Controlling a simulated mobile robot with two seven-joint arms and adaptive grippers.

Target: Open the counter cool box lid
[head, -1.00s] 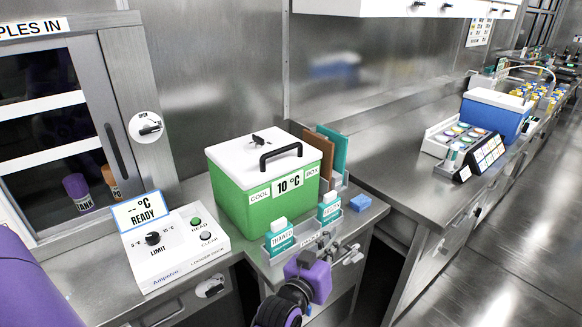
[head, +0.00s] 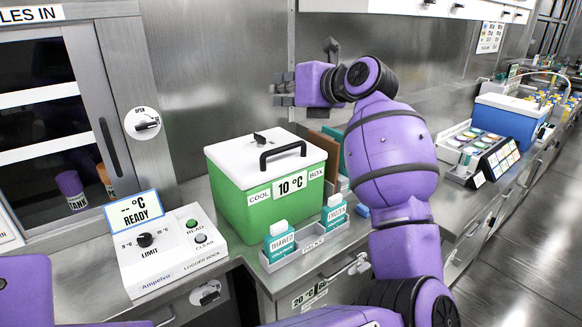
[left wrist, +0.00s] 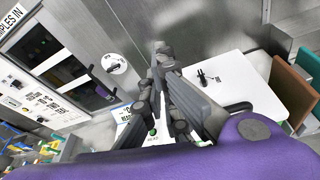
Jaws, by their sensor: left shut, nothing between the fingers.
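The counter cool box (head: 265,203) is green with a white lid (head: 240,158); its front labels read COOL BOX and 10 °C. The lid is closed and lies flat. A black handle (head: 283,150) stands over its front edge, and a small black fitting (head: 259,139) sits near the back. My left gripper (head: 280,88) is shut and empty, in the air above the box and clear of the lid. In the left wrist view its dark fingers (left wrist: 165,60) are together, with the lid (left wrist: 235,75) and handle (left wrist: 235,110) beyond, partly covered. My right gripper is out of view.
The logger dock (head: 165,250) stands left of the box. A blue box (head: 505,118) with a white lid is farther right.

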